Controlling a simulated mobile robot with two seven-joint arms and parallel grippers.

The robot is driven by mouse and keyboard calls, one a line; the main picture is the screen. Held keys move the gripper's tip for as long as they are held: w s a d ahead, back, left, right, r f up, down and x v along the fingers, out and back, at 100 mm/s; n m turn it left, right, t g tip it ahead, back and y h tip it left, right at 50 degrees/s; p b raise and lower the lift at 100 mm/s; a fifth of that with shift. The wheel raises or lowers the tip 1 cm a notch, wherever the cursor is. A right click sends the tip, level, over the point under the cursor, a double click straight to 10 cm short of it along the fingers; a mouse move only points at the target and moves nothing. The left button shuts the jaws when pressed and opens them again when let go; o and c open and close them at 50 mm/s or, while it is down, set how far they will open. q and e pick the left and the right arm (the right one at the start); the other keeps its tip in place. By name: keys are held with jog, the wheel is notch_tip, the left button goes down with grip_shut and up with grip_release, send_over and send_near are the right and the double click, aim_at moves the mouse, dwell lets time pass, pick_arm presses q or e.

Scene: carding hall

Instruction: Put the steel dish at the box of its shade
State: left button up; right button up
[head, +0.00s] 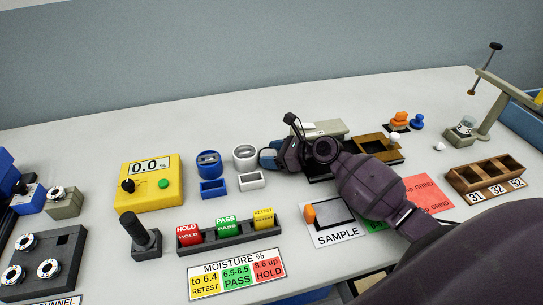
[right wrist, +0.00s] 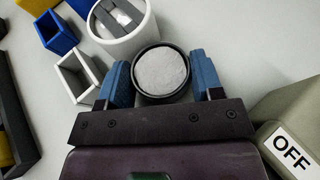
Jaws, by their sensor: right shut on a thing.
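My right gripper (right wrist: 161,75) is shut on a small round dish (right wrist: 161,70), which I take to be the steel dish. It has a dark rim and a pale grey-white fill, and sits between the blue fingers. In the head view my right gripper (head: 268,157) is right of the white round pot (head: 245,157), and its own wrist hides the dish. A small white open box (head: 251,181) stands in front of that pot; it also shows in the right wrist view (right wrist: 78,76). A blue open box (head: 213,189) stands left of it, before a blue round pot (head: 208,164).
A grey-green device marked OFF (right wrist: 285,150) is close to my right gripper. A yellow meter (head: 150,182) stands left of the pots. A rack of HOLD, PASS and RETEST blocks (head: 230,234) lies in front. A sample card (head: 333,237) is near my forearm.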

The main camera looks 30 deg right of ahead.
jog(key=shift+f, duration=0.15)
jog(key=o, duration=1.1)
jog(key=shift+c, duration=0.2)
